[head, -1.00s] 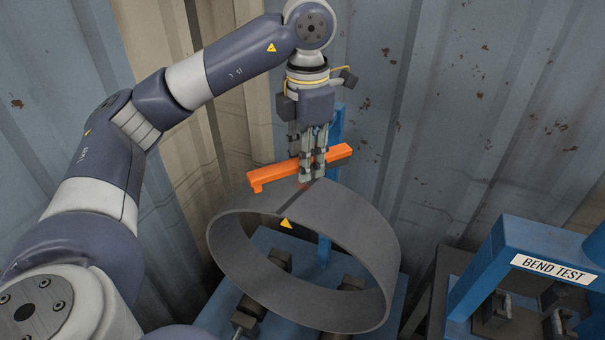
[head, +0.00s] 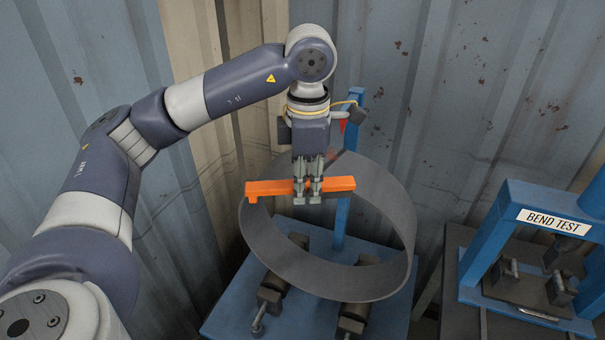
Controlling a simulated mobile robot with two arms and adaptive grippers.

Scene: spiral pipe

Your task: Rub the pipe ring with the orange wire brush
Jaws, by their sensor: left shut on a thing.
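My left gripper (head: 308,198) points down and is shut on the middle of the orange wire brush (head: 268,189). The brush lies roughly level across the picture, with its ends sticking out on both sides of the fingers. The grey pipe ring (head: 392,225) stands on its curved side on a blue stand, its round opening towards me. The brush and fingers overlap the upper part of the ring and hide some of it. I cannot tell whether the bristles touch the ring. My right gripper is not in view.
The blue stand (head: 228,312) has dark rollers (head: 271,288) under the ring and a blue post (head: 341,215) behind it. A blue press frame labelled BEND TEST (head: 553,219) stands at the right. Corrugated metal walls (head: 400,120) close off the back.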

